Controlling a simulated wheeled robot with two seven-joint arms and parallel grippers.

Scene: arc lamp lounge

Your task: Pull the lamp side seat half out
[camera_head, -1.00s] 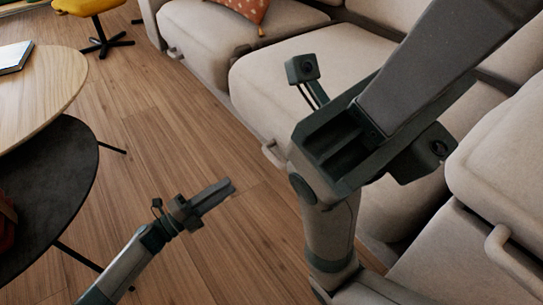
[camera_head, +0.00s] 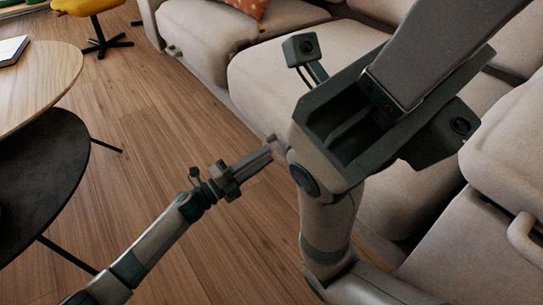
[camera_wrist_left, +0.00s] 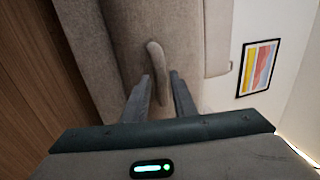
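The beige sofa has separate seats; the middle seat (camera_head: 285,75) is the one my left gripper (camera_head: 270,147) faces in the head view. A pale bar handle on that seat's front is mostly hidden behind the gripper and my other arm. In the left wrist view the seat front (camera_wrist_left: 130,25) carries the curved handle (camera_wrist_left: 155,63). My left gripper (camera_wrist_left: 161,76) is open, its fingers apart, with the handle's lower part seen between them; I cannot tell whether it lies within their reach. The lamp is not in view. My right gripper is not in view; its arm fills the right foreground.
Another seat (camera_head: 205,40) is at the far left of the sofa, and one with a handle (camera_head: 523,238) is at the right. A wooden table (camera_head: 40,85) and a dark lower table (camera_head: 45,165) stand left. Wooden floor (camera_head: 135,140) between is clear.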

